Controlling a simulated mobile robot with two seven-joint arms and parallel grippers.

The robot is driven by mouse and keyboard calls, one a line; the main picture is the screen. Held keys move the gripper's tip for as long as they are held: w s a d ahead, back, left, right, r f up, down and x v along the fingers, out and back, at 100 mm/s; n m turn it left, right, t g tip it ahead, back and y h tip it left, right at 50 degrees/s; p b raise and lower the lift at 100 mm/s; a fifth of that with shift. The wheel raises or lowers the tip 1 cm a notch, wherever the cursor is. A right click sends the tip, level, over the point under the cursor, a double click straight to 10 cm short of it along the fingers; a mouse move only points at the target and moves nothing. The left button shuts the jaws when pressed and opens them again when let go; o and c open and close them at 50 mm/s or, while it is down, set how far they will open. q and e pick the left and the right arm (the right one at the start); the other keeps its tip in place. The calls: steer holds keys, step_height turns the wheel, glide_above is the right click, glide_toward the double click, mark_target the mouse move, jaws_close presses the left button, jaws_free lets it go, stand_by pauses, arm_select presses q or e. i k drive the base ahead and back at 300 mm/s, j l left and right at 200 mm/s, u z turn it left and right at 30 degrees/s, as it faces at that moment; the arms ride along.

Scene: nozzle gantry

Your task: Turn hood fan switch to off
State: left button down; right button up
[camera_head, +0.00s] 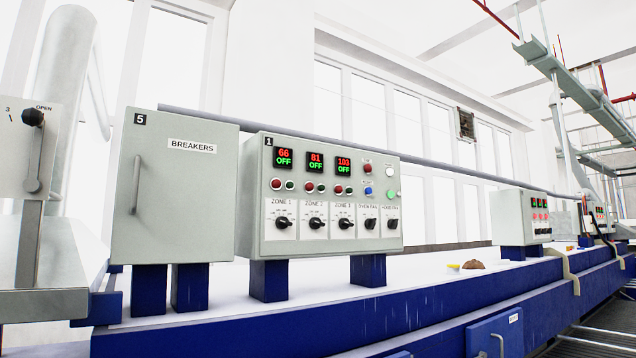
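A grey control box (326,243) marked 1 stands on blue legs in the middle of the view. The hood fan switch (393,223) is a small black rotary knob at the right end of its bottom row, under a small label that is hard to read. The oven fan switch (370,223) is just left of it. The zone 1 (284,223), zone 2 (316,223) and zone 3 (346,223) knobs are further left. The hood fan knob's exact setting is too small to tell. Neither of my grippers shows in the view.
A grey breakers cabinet (180,230) with a handle stands left of the control box. A lever panel (25,160) marked OPEN is at the far left. The blue frame (400,318) runs along below. Another control box (525,215) and a brown lump (473,265) are at the right.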

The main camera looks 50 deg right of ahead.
mark_target(392, 224)
steer(key=z, duration=1.75)
